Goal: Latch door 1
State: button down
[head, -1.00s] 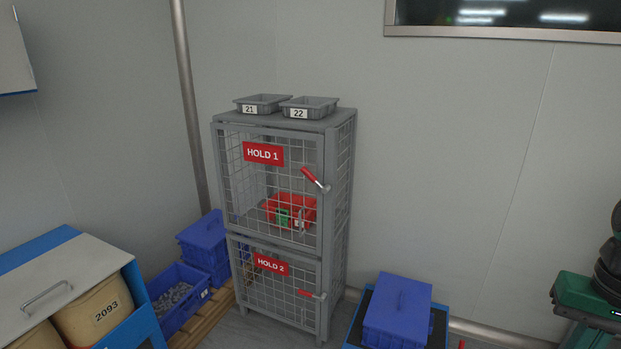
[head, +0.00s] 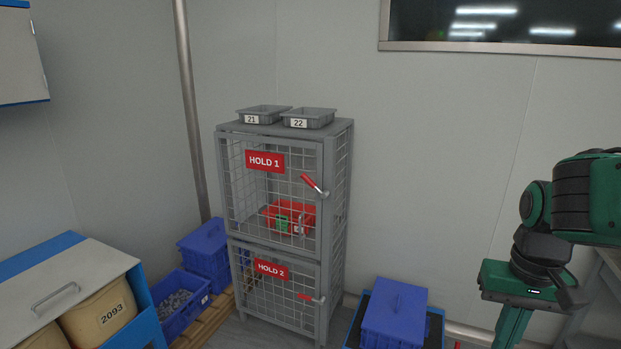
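Door 1 (head: 240,189) is the upper mesh door of the grey cage cabinet, under a red "HOLD 1" sign (head: 265,161). It looks closed or nearly closed; I cannot tell if it sits flush. Its red-handled latch (head: 312,185) is on the right side of the door, with the handle tilted up to the left. A red bin (head: 291,215) with a green item (head: 282,222) in it shows through the mesh. My gripper is not in view; only green and black links of my arm show at the right, well apart from the cabinet.
Door 2 below, signed "HOLD 2" (head: 271,269), has its red handle (head: 306,297) nearly level. Grey trays 21 (head: 262,114) and 22 (head: 307,118) sit on top. A blue lidded box (head: 394,318) stands in front at the right. Blue crates (head: 179,298) stand at the left.

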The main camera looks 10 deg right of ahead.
aim_at(323, 195)
jog(key=u, duration=0.05)
jog(key=i, duration=1)
jog(key=z, duration=0.05)
